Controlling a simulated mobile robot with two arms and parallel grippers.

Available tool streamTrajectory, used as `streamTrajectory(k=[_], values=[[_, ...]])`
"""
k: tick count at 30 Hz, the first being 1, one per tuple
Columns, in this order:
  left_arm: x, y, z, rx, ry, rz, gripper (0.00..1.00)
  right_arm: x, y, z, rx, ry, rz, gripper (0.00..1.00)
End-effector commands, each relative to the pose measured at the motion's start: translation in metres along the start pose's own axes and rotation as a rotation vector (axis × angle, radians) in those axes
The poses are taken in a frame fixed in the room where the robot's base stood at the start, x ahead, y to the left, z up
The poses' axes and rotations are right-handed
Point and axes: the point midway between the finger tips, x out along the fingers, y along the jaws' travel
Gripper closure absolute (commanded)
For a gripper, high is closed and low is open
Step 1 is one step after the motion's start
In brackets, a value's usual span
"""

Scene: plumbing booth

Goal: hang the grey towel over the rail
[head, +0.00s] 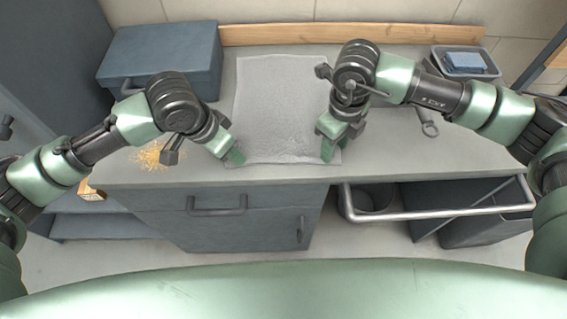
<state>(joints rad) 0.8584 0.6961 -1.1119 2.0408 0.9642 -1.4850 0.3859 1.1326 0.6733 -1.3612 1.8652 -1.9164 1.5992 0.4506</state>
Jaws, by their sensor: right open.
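The grey towel (273,108) lies spread flat on the worktop, its near edge close to the worktop's front edge. The rail (440,213) is a bare silver bar sticking out from the front of the bench on the right, below worktop height. My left gripper (237,157) points down at the towel's near left corner; its jaws are too small to read. My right gripper (327,150) is open at the towel's near right corner. The fingers partly hide both corners, and I cannot tell whether they touch the cloth.
A blue-grey toolbox (163,55) stands at the back left. Sawdust-like crumbs (152,155) lie near the left front. A grey bin with a blue cloth (465,62) sits at the back right, and a wrench (428,124) lies right of my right gripper. Dark bins stand below the rail.

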Motion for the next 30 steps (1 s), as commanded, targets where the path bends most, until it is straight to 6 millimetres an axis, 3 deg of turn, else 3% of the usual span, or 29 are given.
streamTrajectory(k=[23, 30], values=[[0.0056, 0.0000, 0.0019, 0.000, -0.001, 0.000, 0.58, 0.0046, 0.0004, -0.0005, -0.001, 0.002, 0.001, 0.58], [0.0059, -0.0002, 0.0023, 0.000, -0.002, 0.000, 0.89, 0.0050, 0.0003, -0.0007, 0.000, 0.003, 0.001, 0.89]])
